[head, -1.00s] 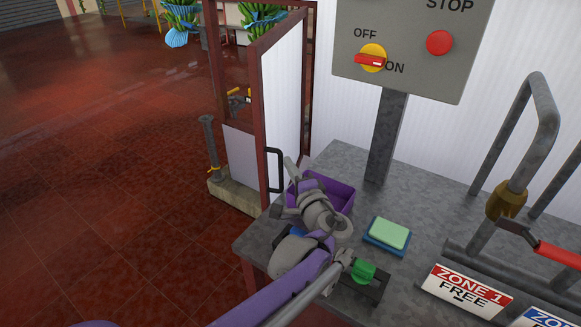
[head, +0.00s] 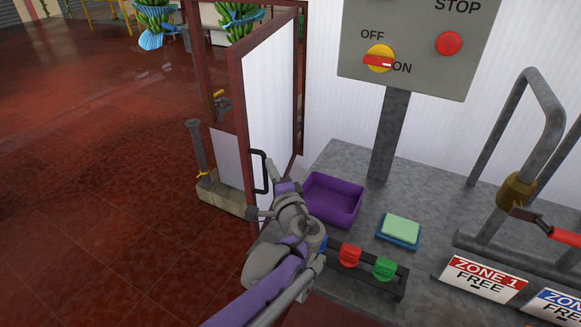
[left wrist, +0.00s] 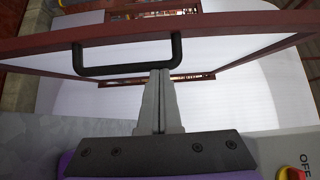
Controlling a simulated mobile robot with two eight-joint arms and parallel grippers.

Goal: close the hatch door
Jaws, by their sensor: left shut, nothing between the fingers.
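The hatch door (head: 272,95) is a white panel in a red-brown frame, standing open at an angle beside the table. It carries a black bar handle (head: 259,172), which also shows in the left wrist view (left wrist: 125,70). My left gripper (head: 268,178) is shut and empty, with its fingertips close to the handle. In the left wrist view the shut fingers (left wrist: 160,90) reach up to the handle's bar, near its right end. I cannot tell whether they touch it. My right gripper is not in view.
The grey table holds a purple tray (head: 330,212), a green sponge (head: 401,228) on a blue base, and red (head: 349,256) and green (head: 384,268) switches. A control panel (head: 415,50) stands behind.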

